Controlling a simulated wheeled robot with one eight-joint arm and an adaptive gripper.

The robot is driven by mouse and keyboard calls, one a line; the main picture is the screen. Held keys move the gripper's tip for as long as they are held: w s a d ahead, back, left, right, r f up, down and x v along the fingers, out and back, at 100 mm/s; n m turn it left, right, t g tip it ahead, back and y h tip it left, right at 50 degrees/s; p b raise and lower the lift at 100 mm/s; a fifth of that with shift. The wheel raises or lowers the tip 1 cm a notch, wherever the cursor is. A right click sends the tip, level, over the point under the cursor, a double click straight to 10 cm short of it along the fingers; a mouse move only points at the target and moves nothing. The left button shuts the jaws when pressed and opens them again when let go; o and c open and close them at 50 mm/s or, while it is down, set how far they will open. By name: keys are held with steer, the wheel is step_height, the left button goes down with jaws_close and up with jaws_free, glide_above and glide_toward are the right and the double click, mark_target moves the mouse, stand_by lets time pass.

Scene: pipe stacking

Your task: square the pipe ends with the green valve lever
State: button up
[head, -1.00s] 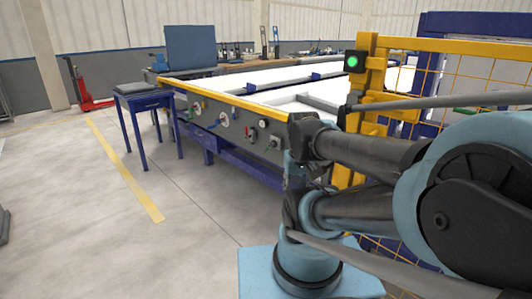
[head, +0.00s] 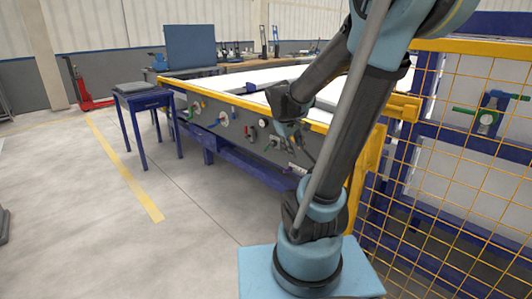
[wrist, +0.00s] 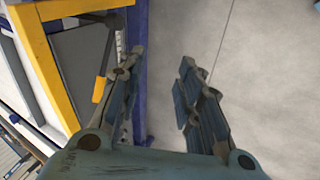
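A small green lever (head: 190,113) shows near the left end of the grey control panel (head: 232,116) on the table's side in the head view. Other levers sit along that panel, including a blue one (head: 215,122) and a red one (head: 250,131). My gripper (head: 299,152) hangs before the panel's right part, well right of the green lever. In the wrist view my gripper (wrist: 161,57) is open, with nothing between its fingers. A lever with a yellow-orange tip (wrist: 99,90) lies left of the fingers, apart from them. I cannot make out the pipe ends.
A yellow mesh fence (head: 455,150) stands at the right; behind it is a valve with green levers (head: 487,121). A blue side table (head: 145,103) stands left of the panel. The floor (head: 70,220) at the left is clear.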

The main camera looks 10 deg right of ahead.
steer(key=w+a+f+n+t+h, duration=0.2)
steer(key=w+n, duration=0.1)
steer(key=w, duration=1)
steer(key=w+a+f+n+t+h, duration=0.1)
steer(key=w+a+f+n+h, duration=0.2)
steer(key=w, duration=1)
steer(key=n+t, duration=0.5)
steer(key=n, duration=0.3)
glide_toward(266, 149)
steer(key=shift+h, duration=0.3)
steer(key=x, duration=1)
steer(key=shift+w+a+f, duration=0.15)
steer(key=shift+w+f, duration=0.2)
jaws_close()
